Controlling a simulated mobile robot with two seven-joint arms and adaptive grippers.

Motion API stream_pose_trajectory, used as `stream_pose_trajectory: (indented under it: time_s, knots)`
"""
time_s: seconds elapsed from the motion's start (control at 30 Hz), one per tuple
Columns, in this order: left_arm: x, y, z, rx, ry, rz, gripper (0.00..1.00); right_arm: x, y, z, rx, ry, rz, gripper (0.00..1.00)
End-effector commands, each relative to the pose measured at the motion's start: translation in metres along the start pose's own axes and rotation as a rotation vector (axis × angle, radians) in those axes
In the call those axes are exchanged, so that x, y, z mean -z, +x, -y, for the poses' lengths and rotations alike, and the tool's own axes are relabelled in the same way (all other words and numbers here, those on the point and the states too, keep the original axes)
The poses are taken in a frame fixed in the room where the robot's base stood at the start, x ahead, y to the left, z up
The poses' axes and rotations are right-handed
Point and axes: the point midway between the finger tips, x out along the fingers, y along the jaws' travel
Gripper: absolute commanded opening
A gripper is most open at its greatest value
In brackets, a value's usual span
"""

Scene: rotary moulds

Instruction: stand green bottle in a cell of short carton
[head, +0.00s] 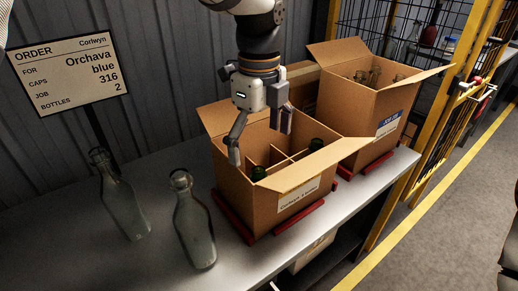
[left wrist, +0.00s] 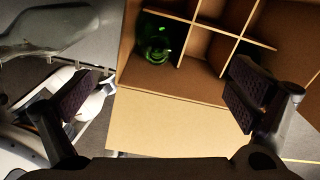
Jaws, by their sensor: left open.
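The short carton (head: 238,190) stands open at the front of the bench, with cardboard dividers making cells. One green bottle (head: 259,173) stands in a near-left cell, only its top showing in the head view; it also shows in the left wrist view (left wrist: 153,42). A second green bottle (head: 316,145) shows its top in a cell to the right. In the left wrist view a finger partly hides that cell. My left gripper (head: 261,142) is open and empty over the carton, its fingers (left wrist: 160,98) spread above the near flap. My right gripper is not in view.
Two clear glass bottles (head: 193,222) (head: 122,199) stand left of the carton on the grey bench. A taller carton (head: 350,112) holding bottles stands behind right. An order sign (head: 68,72) stands at left. A yellow-framed mesh fence (head: 405,150) is at right.

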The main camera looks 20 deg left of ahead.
Motion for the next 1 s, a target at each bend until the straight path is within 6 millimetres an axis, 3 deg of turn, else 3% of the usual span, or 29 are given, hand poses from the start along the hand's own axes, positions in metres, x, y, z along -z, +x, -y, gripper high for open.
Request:
stream_pose_trajectory:
  time_s: [0.7, 1.0]
  knots:
    - [0.000, -0.073, 0.000, 0.001, -0.001, 0.001, 1.00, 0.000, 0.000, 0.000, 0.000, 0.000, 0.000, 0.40]
    - [0.000, -0.077, 0.000, 0.000, -0.001, 0.000, 1.00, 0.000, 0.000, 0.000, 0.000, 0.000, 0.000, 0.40]
